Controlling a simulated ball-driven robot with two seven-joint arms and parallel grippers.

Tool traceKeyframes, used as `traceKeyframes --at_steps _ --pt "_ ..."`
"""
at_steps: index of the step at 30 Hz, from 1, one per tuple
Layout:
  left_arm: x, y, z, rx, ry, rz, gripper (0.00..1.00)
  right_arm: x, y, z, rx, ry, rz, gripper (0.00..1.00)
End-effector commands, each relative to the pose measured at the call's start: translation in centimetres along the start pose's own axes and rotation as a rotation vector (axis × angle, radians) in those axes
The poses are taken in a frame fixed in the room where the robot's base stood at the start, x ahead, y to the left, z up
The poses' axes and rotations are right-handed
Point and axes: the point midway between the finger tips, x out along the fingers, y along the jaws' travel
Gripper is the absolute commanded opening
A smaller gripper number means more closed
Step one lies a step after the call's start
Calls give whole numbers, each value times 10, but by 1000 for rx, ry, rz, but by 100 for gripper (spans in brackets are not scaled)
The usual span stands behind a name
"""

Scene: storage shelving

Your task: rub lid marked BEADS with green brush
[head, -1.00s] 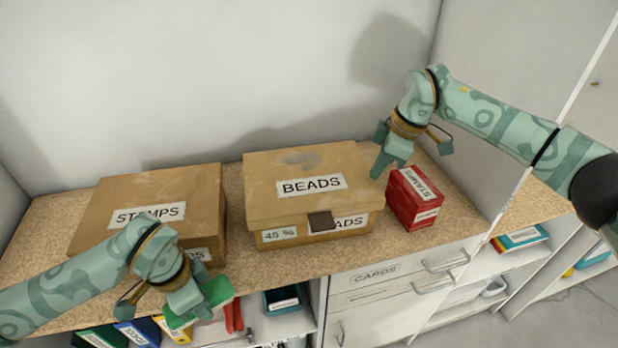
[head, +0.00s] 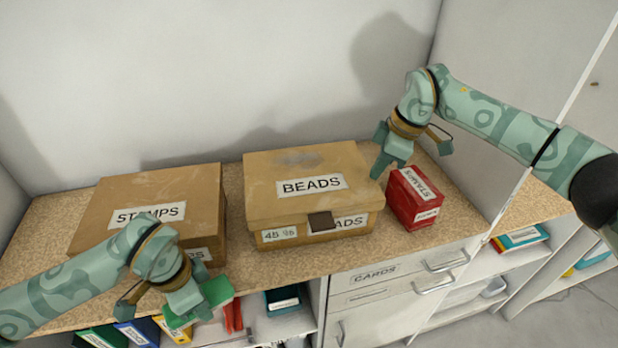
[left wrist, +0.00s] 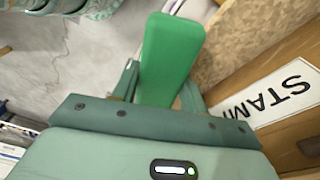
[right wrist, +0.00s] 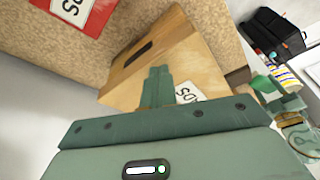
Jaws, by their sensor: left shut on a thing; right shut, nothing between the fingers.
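The box marked BEADS (head: 262,205) stands mid-counter with its lid (head: 270,182) closed. A grey smudge (head: 298,158) shows on the lid behind the label. The green brush (head: 210,299) is held in my left gripper (head: 190,305), in front of the STAMPS box near the counter's front edge; the green block also shows in the left wrist view (left wrist: 170,52). My left gripper is shut on it. My right gripper (head: 388,168) is shut and empty, at the right edge of the BEADS box. In the right wrist view its fingers (right wrist: 158,85) overlap the box.
A brown STAMPS box (head: 160,195) stands at left, partly behind my left arm. A red STAMPS box (head: 413,197) stands right of the BEADS box, close to my right gripper. Bare counter (head: 232,240) lies between the brown boxes.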

Motion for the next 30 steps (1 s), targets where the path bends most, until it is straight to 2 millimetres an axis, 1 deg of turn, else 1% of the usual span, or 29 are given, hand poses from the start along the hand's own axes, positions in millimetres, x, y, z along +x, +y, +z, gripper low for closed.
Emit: traceKeyframes --at_steps 15,18,23,30 --pt "2 0 0 0 -1 1 22 10 0 3 0 0 -1 0" --pt "1 0 0 0 -1 1 22 9 0 3 0 0 0 0" --pt "-8 0 -1 0 2 -2 22 0 0 0 0 0 1 0" --pt "-33 0 -4 1 8 -11 22 -23 0 -7 0 0 2 0"
